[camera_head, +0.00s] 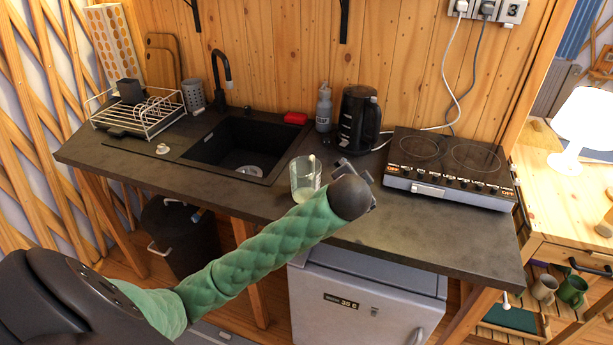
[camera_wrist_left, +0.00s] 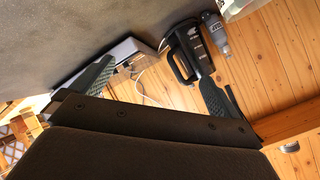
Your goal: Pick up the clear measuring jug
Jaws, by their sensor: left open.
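The clear measuring jug (camera_head: 305,178) stands upright on the dark countertop, in front of the sink's right end. My left gripper (camera_head: 362,172) is just right of the jug, above the counter, and its arm reaches across in front. The fingers are partly hidden behind the round wrist in the head view. In the left wrist view the two fingers of the gripper (camera_wrist_left: 157,74) are spread apart with nothing held between them. A pale, cut-off shape at the top right edge of that view may be the jug; I cannot tell. My right gripper is not in view.
A black kettle (camera_head: 357,118) and a grey bottle (camera_head: 324,108) stand behind, near the wall. A two-ring hob (camera_head: 448,168) is on the right. The sink (camera_head: 240,145), a red sponge (camera_head: 295,118) and a dish rack (camera_head: 140,112) are on the left. Bare countertop lies front right.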

